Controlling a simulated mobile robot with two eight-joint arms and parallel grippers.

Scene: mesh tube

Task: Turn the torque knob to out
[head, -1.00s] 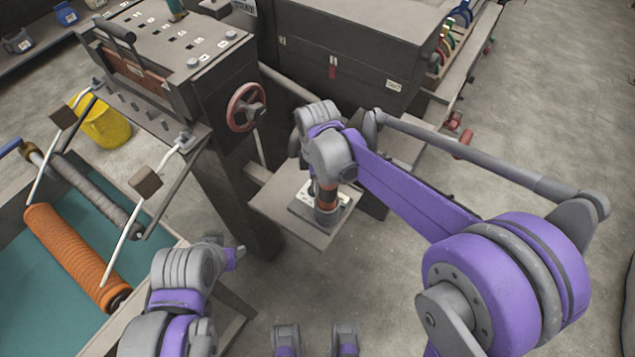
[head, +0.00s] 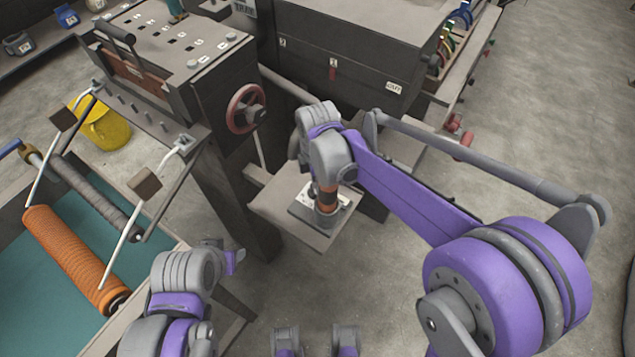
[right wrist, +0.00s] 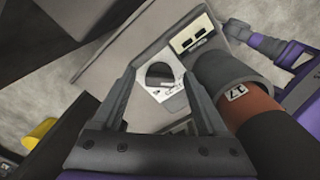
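A small shelf (head: 273,207) carries a pale plate with a grey and orange cylinder (head: 326,213) standing at it. The right wrist view shows the same cylinder (right wrist: 222,82), labelled 17, with a dark handle. Beside it is a white dial-like plate (right wrist: 148,96) with a dark round spot (right wrist: 160,74), knob or opening, I cannot tell. My right gripper (right wrist: 160,72) is open, its fingers apart on either side of the dark spot; contact cannot be judged. In the head view my right arm hides it. My left gripper (head: 236,258) is low at centre-left, mostly hidden behind its wrist.
A machine with a red handwheel (head: 246,108) stands behind the shelf at left. A dark chest (head: 345,50) is at the back. An orange roller (head: 75,258) lies over the teal-topped bench (head: 40,300) at left. A yellow bucket (head: 105,127) is on the floor. Floor at right is clear.

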